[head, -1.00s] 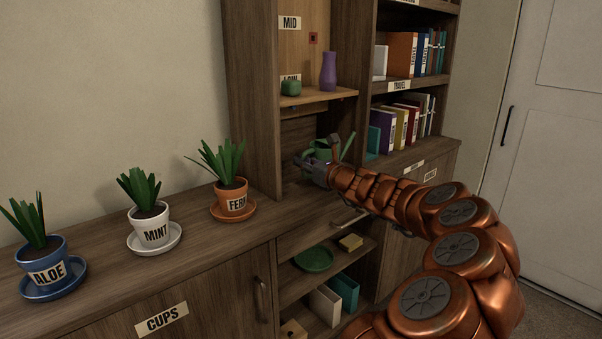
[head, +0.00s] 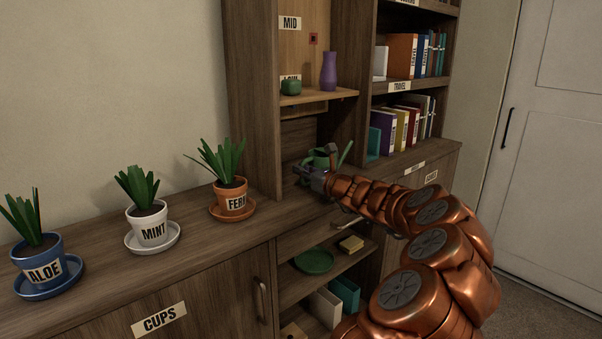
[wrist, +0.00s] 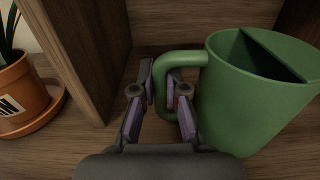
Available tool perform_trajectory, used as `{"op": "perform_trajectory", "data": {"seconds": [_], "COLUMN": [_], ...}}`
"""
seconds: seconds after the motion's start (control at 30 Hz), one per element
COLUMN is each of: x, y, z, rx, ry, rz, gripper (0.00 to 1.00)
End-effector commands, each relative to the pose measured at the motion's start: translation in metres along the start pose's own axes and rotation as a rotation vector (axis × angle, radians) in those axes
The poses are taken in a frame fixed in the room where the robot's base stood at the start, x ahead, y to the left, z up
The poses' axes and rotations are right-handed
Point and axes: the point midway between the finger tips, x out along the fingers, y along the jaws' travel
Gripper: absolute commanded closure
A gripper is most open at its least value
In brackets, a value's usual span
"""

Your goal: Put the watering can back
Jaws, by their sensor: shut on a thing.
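The green watering can (wrist: 245,100) shows large in the wrist view, upright, with its handle toward my gripper (wrist: 165,95). The jaws are shut on the handle, one finger on each side of it. In the head view the watering can (head: 322,160) is in the lower bay of the shelf unit, partly hidden behind my gripper (head: 312,172). Its spout points to the right. The can appears to be at or just above the wooden counter; I cannot tell whether its base touches.
The potted fern (head: 231,196) stands on a saucer left of the bay, with the mint (head: 151,225) and aloe (head: 45,268) further left. An upright panel (wrist: 80,60) separates fern and can. Above, a shelf holds a purple vase (head: 328,72) and green pot (head: 291,88).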

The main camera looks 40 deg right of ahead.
Motion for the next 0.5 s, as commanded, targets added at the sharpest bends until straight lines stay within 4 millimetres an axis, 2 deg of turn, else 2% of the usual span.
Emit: {"op": "perform_trajectory", "data": {"seconds": [0.2,0.23,0.43,0.5], "x": [-0.0002,-0.0002,-0.0001,-0.0001], "y": [-0.0001,-0.0002,-0.0001,-0.0001], "z": [-0.0021,-0.0025,-0.0026,-0.0027], "rx": [-0.001,0.0,0.0,0.0], "ry": [-0.001,-0.001,0.0,0.0], "rz": [0.0,0.0,0.0,0.0], "gripper": [1.0,0.86,0.65,0.63]}}
